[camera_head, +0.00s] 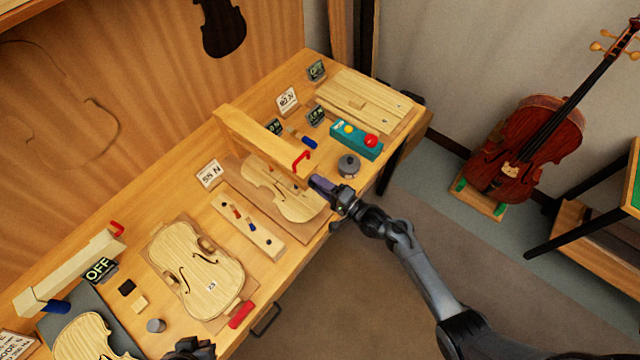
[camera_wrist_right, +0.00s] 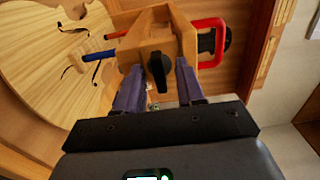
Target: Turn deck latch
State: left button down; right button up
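A black knob-like latch (camera_wrist_right: 158,72) sits on the front of a wooden block (camera_wrist_right: 128,68) in the right wrist view. My right gripper (camera_wrist_right: 158,80) is open, with its two purple fingers on either side of the black latch and a visible gap around it. I cannot tell how deep the latch lies between the fingers. In the head view my right gripper (camera_head: 318,184) is at the bench's front edge, near the end of a wooden beam with a red handle (camera_head: 301,160); the latch does not show there. My left gripper (camera_head: 190,348) only partly shows at the bottom edge.
The red handle (camera_wrist_right: 222,42) and a blue rod (camera_wrist_right: 95,56) flank the block. A pale violin plate (camera_head: 285,190) lies left of my right gripper. A grey knob (camera_head: 348,165) and a teal box with a red button (camera_head: 357,138) stand to its right.

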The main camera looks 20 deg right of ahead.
jog(key=shift+w, duration=0.1)
grip_shut()
jog(key=shift+n, duration=0.4)
jog(key=n+b, duration=0.3)
jog(key=n, duration=1.4)
dwell(0.3)
dwell(0.6)
grip_release()
